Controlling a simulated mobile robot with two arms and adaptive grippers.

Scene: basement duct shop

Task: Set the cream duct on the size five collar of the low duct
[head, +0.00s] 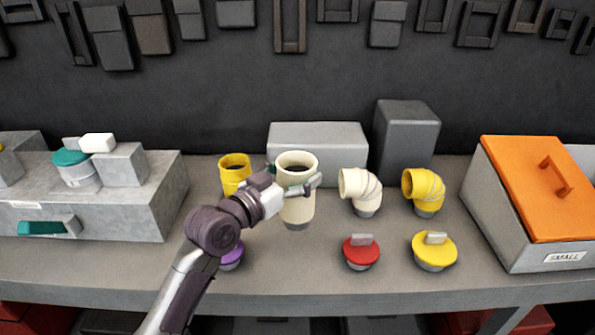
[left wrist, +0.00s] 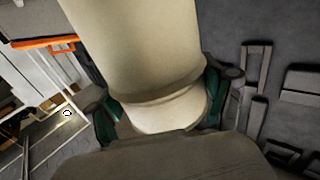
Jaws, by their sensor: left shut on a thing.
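The cream duct (head: 297,205) is a tall upright cylinder with a wide open top and a narrower grey foot, at the middle of the bench. My left gripper (head: 296,184) is shut on it near its upper part. A long, low grey duct (head: 150,205) lies at the left, with a teal-capped collar on top. I cannot read a size number. My right gripper is not in view.
A yellow duct (head: 234,172) stands close left of the cream one. Cream (head: 358,188) and yellow (head: 424,190) elbows stand to the right. Purple (head: 231,260), red (head: 361,252) and yellow (head: 434,249) caps lie in front. Grey blocks (head: 318,138) stand behind; an orange-lidded box (head: 530,185) is at right.

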